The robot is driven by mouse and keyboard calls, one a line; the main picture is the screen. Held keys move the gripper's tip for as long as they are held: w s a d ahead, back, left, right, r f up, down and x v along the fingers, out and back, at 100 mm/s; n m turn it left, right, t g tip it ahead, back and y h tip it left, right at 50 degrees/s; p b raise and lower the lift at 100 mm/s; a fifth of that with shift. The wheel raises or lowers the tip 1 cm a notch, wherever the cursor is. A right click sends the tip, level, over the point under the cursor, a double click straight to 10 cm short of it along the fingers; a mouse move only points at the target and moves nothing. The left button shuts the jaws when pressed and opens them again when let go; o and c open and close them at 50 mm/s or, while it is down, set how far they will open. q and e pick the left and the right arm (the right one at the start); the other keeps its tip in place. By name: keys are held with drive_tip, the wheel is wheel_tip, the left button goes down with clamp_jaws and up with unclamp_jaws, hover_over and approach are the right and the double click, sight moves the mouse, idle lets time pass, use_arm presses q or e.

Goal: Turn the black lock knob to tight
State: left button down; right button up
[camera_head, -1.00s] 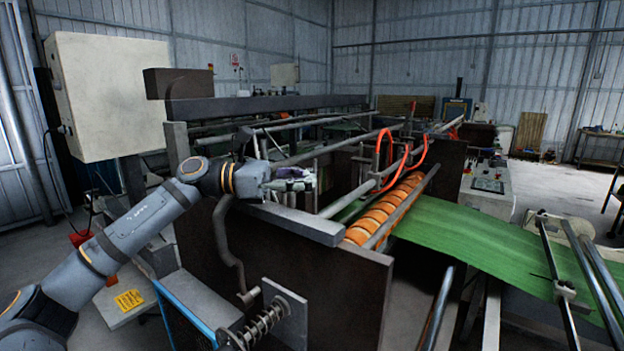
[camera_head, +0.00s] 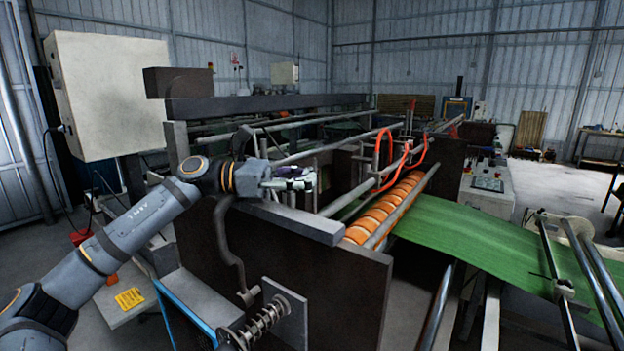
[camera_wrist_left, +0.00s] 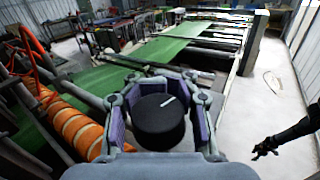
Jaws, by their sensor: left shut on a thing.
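The black lock knob (camera_wrist_left: 158,127) is a round black cylinder with a short white mark on its top, seen in the left wrist view. The mark slants up to the right. My left gripper (camera_wrist_left: 162,90) is shut around the knob, with its purple-padded fingers on both sides. In the head view my left gripper (camera_head: 290,182) is at the top of the machine's near side frame, and the knob cannot be made out there. A dark claw-like end (camera_wrist_left: 264,149) at the right of the left wrist view looks like my right gripper; its jaws are unclear.
Orange-banded rollers (camera_head: 384,214) and a green sheet (camera_head: 470,240) lie right of the gripper. Red hoses (camera_head: 402,160) arch over the rollers. A dark side plate (camera_head: 330,285) stands below my left gripper. Open floor (camera_head: 560,190) shows at right.

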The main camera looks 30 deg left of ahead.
use_arm(q)
drive_tip(key=shift+w+a+r, duration=0.1)
drive_tip(key=shift+r, duration=0.1)
idle(0.5)
drive_tip(key=c, duration=1.5)
unclamp_jaws()
drive_tip(key=o, duration=0.4)
drive_tip(key=shift+a+f, duration=0.2)
drive_tip(key=shift+o, duration=0.2)
drive_tip(key=shift+d, duration=0.15)
